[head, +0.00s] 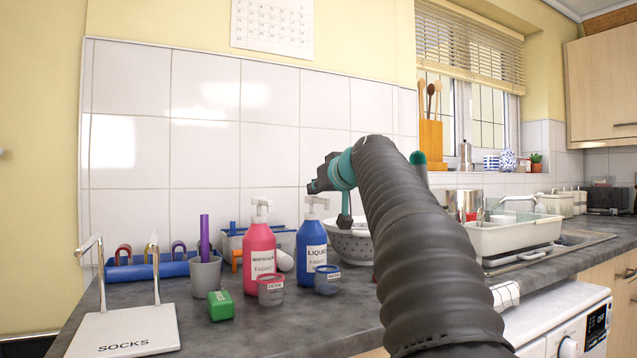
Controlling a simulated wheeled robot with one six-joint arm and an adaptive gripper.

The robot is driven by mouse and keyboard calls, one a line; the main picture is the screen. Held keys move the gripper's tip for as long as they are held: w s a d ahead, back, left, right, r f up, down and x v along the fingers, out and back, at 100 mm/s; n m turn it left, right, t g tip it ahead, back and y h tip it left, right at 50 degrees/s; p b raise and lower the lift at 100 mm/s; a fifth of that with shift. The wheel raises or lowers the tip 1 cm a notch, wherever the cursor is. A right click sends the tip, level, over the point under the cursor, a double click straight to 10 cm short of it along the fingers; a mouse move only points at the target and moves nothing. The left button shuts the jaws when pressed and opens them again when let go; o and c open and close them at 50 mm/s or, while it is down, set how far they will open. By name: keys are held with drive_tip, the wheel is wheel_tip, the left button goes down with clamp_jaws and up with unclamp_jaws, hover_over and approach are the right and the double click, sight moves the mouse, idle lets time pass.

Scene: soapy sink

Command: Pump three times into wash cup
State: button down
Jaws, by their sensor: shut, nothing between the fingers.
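A blue bottle (311,245) labelled LIQUID, with a white pump head (316,203), stands upright on the grey counter. A blue-grey cup (327,281) stands in front of it; its label is too small to read surely. A pink bottle (260,250) with a white pump head stands to the left, with a dark pinkish cup (271,292) before it, whose label seems to read DOSE. My gripper (345,217) is shut and empty, pointing down just right of the blue bottle's pump, apart from it in the picture. My arm partly hides the gripper's surroundings.
A white colander (352,246) stands behind, partly hidden by my arm. A green block (220,305), a grey holder (205,276) and a white SOCKS stand (122,332) are to the left. A dish tub (512,234) is at the right. The front counter is mostly clear.

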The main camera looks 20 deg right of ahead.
idle(0.3)
wheel_tip(320, 180, down, 2)
drive_tip(key=shift+f+b, duration=0.25)
drive_tip(key=shift+b, duration=0.95)
drive_tip(key=shift+r, duration=0.1)
drive_tip(key=shift+r+p, duration=0.5)
drive_tip(key=shift+p, duration=0.1)
wheel_tip(320, 180, up, 4)
drive_tip(key=p, duration=0.3)
drive_tip(key=shift+f, duration=0.25)
drive_tip(key=b+v, duration=0.2)
drive_tip(key=v, duration=0.8)
